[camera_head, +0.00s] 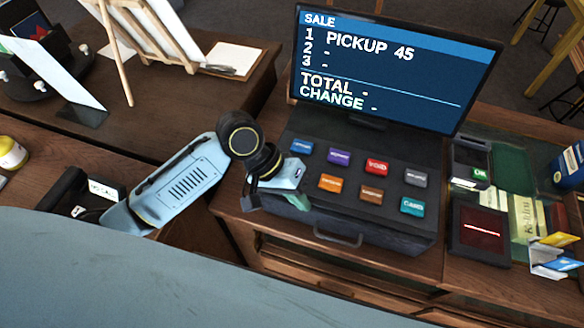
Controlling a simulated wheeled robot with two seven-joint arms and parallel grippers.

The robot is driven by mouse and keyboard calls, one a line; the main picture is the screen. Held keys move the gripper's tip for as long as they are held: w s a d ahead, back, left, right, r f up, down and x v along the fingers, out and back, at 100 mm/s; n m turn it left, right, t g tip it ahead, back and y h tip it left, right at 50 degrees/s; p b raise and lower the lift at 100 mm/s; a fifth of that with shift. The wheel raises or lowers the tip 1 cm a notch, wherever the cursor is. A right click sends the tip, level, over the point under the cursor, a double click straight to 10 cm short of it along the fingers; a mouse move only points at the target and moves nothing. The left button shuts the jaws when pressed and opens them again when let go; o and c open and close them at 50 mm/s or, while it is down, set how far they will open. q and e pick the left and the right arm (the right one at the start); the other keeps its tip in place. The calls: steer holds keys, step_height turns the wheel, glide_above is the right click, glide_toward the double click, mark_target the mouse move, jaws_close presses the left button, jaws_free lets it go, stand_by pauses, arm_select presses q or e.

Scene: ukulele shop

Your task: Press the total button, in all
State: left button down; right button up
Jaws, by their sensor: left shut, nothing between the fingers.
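The cash register's black keypad (345,212) has two rows of coloured buttons. The back row has a blue button (301,146), a purple button (339,157), a red VOID button (377,167) and a grey button (415,178). The front row shows an orange button (330,183), a brown button (371,194) and a teal button (412,206). I cannot read a total label on any button. My left gripper (294,196) is shut over the keypad's front-left corner, left of the orange button, and hides that corner. My right gripper is not in view.
The register screen (395,62) shows PICKUP 45, with dashes beside TOTAL and CHANGE. A card reader (470,163) and a scanner with a red line (480,232) stand to the right. A wooden easel (150,30) and a clipboard (232,59) are at the back left.

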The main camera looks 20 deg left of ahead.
arm_select(q)
steer(key=w+a+r+n+g, duration=0.1)
steer(key=w+a+r+n, duration=0.1)
steer(key=w+r, duration=0.2)
steer(key=w+a+r+n+g+h, duration=0.1)
steer(key=w+a+r+n+g, duration=0.1)
steer(key=r, duration=0.5)
steer(key=shift+w+a+n, duration=0.45)
steer(key=shift+w+n, duration=0.35)
steer(key=shift+w, duration=0.3)
step_height(320, 180, down, 7)
steer(key=b, duration=0.5)
steer(key=shift+f, duration=0.9)
steer(key=shift+f, duration=0.2)
